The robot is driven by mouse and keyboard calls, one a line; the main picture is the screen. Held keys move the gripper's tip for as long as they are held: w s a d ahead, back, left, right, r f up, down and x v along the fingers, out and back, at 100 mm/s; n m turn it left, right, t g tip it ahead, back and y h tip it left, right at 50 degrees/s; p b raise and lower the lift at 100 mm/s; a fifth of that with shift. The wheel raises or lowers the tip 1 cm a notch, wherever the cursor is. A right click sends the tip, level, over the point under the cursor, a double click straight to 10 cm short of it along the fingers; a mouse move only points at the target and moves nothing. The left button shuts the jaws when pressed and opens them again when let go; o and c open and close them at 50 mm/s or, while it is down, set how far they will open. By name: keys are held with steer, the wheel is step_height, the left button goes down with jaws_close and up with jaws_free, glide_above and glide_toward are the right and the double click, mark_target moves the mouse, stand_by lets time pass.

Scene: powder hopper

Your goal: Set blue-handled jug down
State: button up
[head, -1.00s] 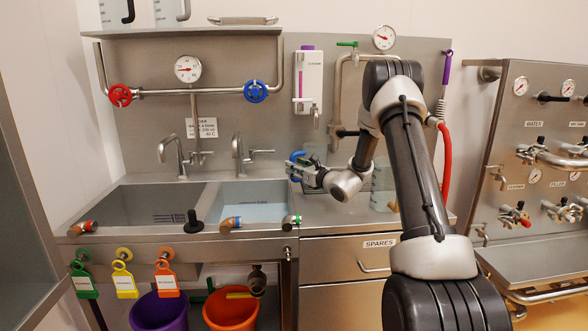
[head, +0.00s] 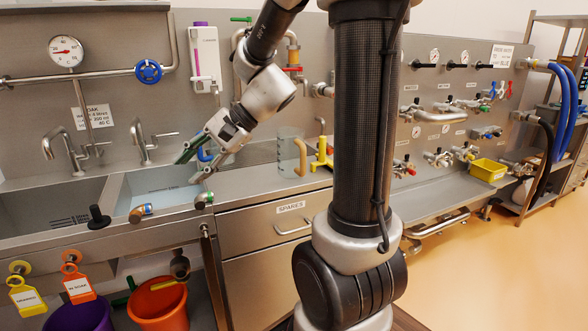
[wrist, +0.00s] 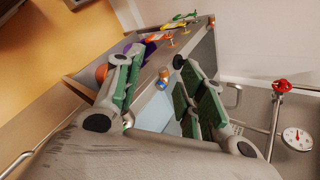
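The blue handle (head: 205,154) of the jug shows just behind my gripper, at the counter's edge right of the soaking sink. My gripper and forearm hide most of the jug's clear body, and I cannot make out its base. My gripper (head: 187,170) is above the right edge of the water-filled basin, in front of and left of the blue handle. Its two green-padded fingers are spread apart. In the wrist view my gripper (wrist: 163,62) is also open, with no jug between the fingers.
A clear jug with a tan handle (head: 299,157) stands on the counter to the right, beside a yellow object (head: 322,154). The basin (head: 150,187) lies below and left of my gripper. Nozzles (head: 203,200) sit along its front rim. A dispenser (head: 205,60) hangs above.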

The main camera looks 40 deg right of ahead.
steer(key=s+d+n+h, duration=0.4)
steer(key=s+d+n, duration=0.1)
steer(key=s, duration=0.4)
steer(key=s+d+r+n+h, duration=0.1)
steer(key=s+d+n+h, duration=0.4)
steer(key=s+d, duration=0.3)
steer(key=shift+s+d+r+n, duration=0.3)
steer(key=shift+s+n, duration=0.3)
steer(key=shift+s, duration=0.15)
